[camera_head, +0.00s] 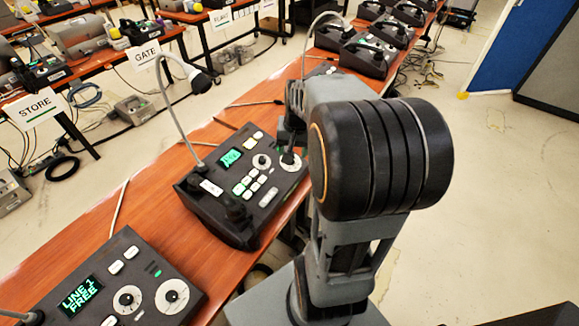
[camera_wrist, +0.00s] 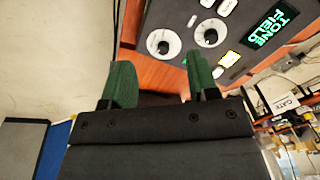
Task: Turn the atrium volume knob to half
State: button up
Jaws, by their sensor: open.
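The middle desk console (camera_head: 250,190) is dark, with a lit green screen, white keys and two white dial knobs. Its left knob (camera_head: 262,161) is in plain view. Its right knob (camera_head: 291,162) is partly covered by a dark part of my arm's end. My gripper (camera_wrist: 160,78) has two green fingers, apart and empty, below these knobs in the picture. I cannot read which knob is the atrium volume.
A nearer console (camera_head: 110,285) reads LINE 1 FREE and has two white knobs. A gooseneck microphone (camera_head: 177,95) rises from the middle console. More consoles (camera_head: 368,52) stand further along the wooden bench. STORE (camera_head: 32,107) and GATE (camera_head: 146,54) signs hang behind.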

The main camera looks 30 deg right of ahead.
jog(key=w+d+f+m, duration=0.2)
jog(key=w+d+m, duration=0.3)
jog(key=w+d, duration=0.15)
jog(key=shift+t+y, duration=0.4)
jog(key=x, duration=0.8)
jog(key=b+x, duration=0.1)
jog(key=x, duration=0.4)
jog(key=shift+s+d+f, duration=0.15)
jog(key=shift+s+d, duration=0.1)
jog(key=shift+s, duration=0.05)
jog(key=shift+c, duration=0.3)
jog(key=c, duration=0.9)
jog(key=shift+o, duration=0.2)
